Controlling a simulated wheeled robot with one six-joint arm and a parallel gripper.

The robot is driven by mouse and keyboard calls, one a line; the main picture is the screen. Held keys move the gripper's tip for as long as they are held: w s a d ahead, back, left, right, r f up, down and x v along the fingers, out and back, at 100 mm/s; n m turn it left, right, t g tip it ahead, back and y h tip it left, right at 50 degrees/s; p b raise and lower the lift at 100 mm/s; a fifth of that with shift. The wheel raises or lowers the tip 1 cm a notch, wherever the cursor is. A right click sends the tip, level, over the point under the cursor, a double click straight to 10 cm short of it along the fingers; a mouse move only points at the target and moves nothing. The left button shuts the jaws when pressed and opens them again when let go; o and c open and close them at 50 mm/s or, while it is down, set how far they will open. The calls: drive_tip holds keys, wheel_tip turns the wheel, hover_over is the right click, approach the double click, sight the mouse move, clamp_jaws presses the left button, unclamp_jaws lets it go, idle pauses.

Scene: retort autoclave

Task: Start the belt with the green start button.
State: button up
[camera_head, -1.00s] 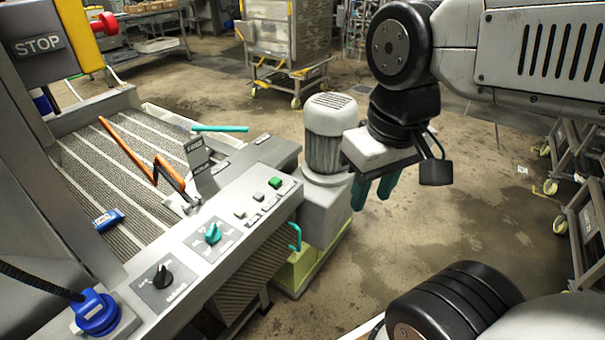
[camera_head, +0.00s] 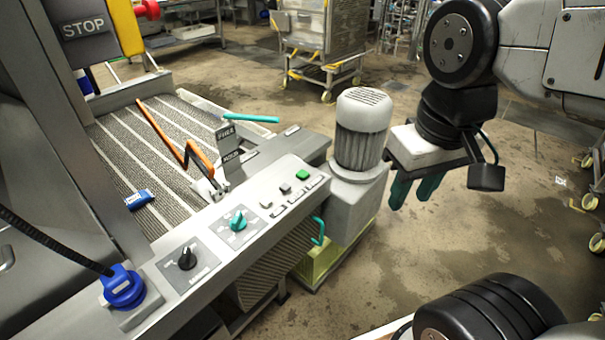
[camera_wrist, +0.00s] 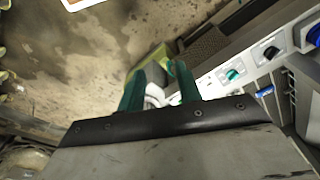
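The green start button (camera_head: 302,174) sits at the right end of the sloped grey control panel (camera_head: 212,272) in the head view. A grey button (camera_head: 285,188) and a pale button (camera_head: 266,203) are beside it. My gripper (camera_head: 412,196) has teal fingers pointing down, with a gap between them. It is right of the panel and the motor, apart from the button and empty. In the wrist view my gripper's fingers (camera_wrist: 160,80) are apart, with the panel (camera_wrist: 211,85) beyond them to the right. I cannot make out the green button there.
A grey motor (camera_head: 361,130) stands between the panel's end and my gripper. A teal selector (camera_head: 238,220) and black knob (camera_head: 186,258) are on the panel. A teal handle (camera_head: 318,232) juts from its front. An orange-handled lever (camera_head: 199,158) rises behind the buttons. Open floor lies right.

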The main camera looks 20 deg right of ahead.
clamp_jaws()
idle(1.6)
